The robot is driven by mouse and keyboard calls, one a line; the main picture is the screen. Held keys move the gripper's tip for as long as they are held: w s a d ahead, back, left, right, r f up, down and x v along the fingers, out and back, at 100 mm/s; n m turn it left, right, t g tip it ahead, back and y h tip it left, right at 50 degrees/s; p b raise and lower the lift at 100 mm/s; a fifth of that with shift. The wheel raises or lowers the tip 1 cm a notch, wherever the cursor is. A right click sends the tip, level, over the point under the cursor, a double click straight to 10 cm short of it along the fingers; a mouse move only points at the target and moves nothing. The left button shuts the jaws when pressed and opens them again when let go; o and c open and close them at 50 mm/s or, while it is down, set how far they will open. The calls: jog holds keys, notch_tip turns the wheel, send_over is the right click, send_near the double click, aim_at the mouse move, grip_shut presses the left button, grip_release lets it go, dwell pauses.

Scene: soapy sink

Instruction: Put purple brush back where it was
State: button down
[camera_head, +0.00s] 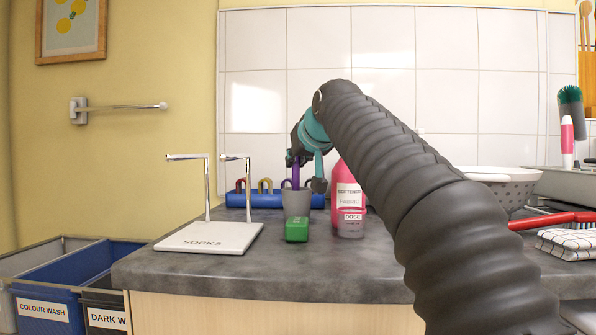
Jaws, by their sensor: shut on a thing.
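The purple brush (295,174) is a thin purple handle that stands nearly upright under my gripper. My gripper (304,170), dark with teal parts, is shut on it above the counter. The brush's lower part meets the rim of a grey cup (296,204). I cannot tell whether its end is inside the cup or just above or behind it. The brush's upper end is hidden by my gripper.
A green block (296,229) sits in front of the cup, and a pink bottle (349,205) stands close on its right. A blue rack (240,199) with coloured hooks lies behind. A white SOCKS board (208,238) with two metal posts stands left. My arm hides the counter's right middle.

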jog(key=shift+f, duration=0.25)
jog(key=c, duration=1.1)
grip_release()
jog(key=shift+c, duration=0.2)
jog(key=shift+r, duration=0.1)
jog(key=v, duration=1.2)
